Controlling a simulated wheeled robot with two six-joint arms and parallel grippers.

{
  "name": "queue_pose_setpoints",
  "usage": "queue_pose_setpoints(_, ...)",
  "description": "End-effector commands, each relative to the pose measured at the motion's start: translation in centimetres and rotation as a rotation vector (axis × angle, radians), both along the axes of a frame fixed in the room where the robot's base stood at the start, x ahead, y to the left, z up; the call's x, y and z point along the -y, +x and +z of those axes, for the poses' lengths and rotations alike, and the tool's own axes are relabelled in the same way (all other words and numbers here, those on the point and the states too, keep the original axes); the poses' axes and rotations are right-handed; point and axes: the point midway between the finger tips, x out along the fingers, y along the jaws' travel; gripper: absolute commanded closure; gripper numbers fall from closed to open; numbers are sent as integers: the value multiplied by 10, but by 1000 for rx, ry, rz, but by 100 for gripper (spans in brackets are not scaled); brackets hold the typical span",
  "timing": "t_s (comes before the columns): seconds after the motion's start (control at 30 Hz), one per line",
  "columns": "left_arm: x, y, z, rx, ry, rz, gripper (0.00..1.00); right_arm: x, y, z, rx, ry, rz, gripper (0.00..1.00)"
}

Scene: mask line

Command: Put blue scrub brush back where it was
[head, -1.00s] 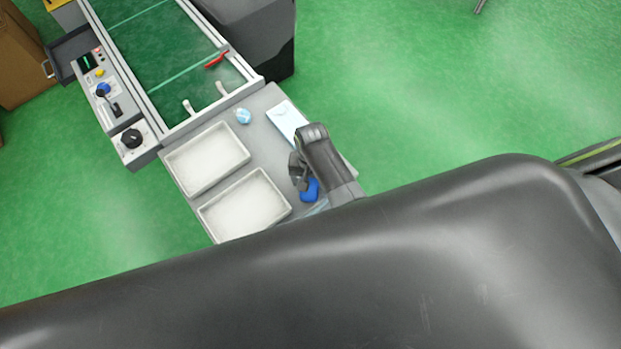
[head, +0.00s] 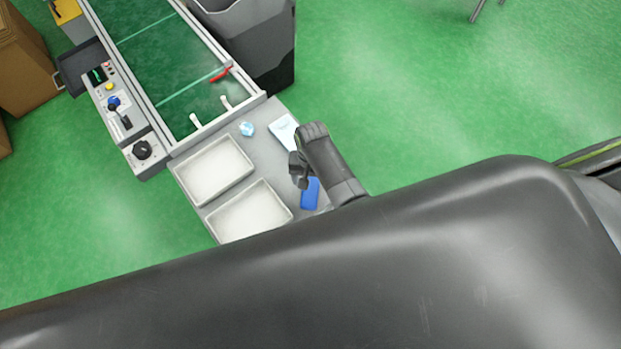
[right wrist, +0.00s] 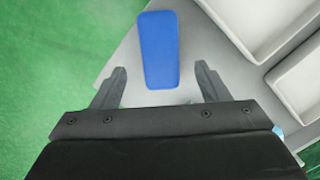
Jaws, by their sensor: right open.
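The blue scrub brush (head: 310,194) lies on the grey table (head: 264,156), near its edge and to the right of the front white tray. In the right wrist view the brush (right wrist: 160,50) lies ahead of the open fingers, centred between them, with nothing gripping it. My right gripper (right wrist: 158,84) is open and empty. In the head view the right gripper (head: 299,170) is just beside the brush, and its arm covers part of the table. My left gripper is not in view.
Two white trays, the back one (head: 213,170) and the front one (head: 250,212), take up the table's left side. A crumpled light-blue item (head: 247,129) and a pale blue packet (head: 284,133) lie farther back. A conveyor (head: 165,65) and a grey bin (head: 250,40) stand beyond.

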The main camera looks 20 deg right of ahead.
Motion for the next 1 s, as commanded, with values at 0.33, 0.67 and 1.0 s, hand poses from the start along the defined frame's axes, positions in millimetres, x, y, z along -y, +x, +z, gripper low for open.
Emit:
queue_pose_setpoints(0.33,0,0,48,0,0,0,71,2,4,46,0,0,0,31)
queue_pose_setpoints(0.67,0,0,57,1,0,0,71,3,6,55,0,0,0,31)
queue_pose_setpoints(1.0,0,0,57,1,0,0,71,22,34,72,186,5,1,31)
